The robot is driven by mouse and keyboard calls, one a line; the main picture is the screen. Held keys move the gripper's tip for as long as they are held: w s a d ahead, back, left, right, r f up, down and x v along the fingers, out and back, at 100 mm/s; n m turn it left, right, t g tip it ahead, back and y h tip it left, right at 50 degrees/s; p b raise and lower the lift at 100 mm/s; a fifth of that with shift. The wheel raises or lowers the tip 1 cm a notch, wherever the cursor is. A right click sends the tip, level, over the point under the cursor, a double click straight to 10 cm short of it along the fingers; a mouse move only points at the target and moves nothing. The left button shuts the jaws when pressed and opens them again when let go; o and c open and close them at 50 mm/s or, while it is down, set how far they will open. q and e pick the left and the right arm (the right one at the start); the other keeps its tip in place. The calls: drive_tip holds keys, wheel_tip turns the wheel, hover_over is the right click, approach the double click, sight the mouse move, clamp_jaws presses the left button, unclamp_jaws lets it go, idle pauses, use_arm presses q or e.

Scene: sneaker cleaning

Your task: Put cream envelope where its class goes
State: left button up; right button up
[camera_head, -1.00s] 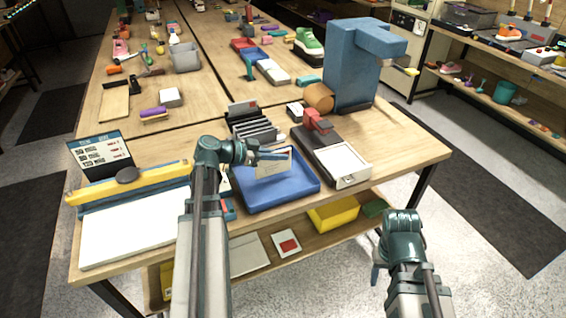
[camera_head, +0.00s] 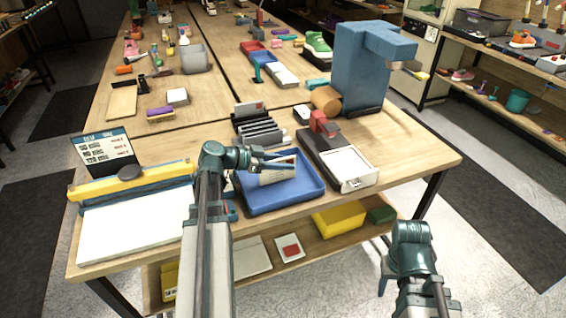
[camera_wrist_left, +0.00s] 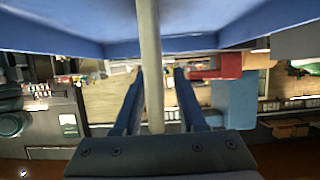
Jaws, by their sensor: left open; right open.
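The cream envelope (camera_head: 279,172) stands on edge, tilted, over the blue tray (camera_head: 312,187) on the near table. My left gripper (camera_head: 283,161) is open, with its fingers on either side of the envelope. In the left wrist view the envelope (camera_wrist_left: 150,60) shows edge-on as a pale strip between the open fingers (camera_wrist_left: 158,72), with a gap on each side. The tray's blue wall (camera_wrist_left: 70,38) fills the top of that view. My right gripper (camera_head: 384,278) is off the table's front edge, mostly hidden behind its own wrist.
A dark slotted rack (camera_head: 262,133) stands behind the tray. A stamping device with a red head (camera_head: 320,124) and white plate (camera_head: 350,167) is to its right. A yellow-barred board (camera_head: 135,225) and sign (camera_head: 103,148) are left. A yellow bin (camera_head: 338,219) sits on the lower shelf.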

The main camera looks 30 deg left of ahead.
use_arm(q)
drive_tip(key=shift+r, duration=0.2)
drive_tip(key=p+v, duration=0.4)
drive_tip(key=v, duration=0.8)
drive_tip(key=shift+p, duration=0.4)
drive_tip(key=shift+s+f, duration=0.1)
drive_tip(key=shift+f, duration=0.05)
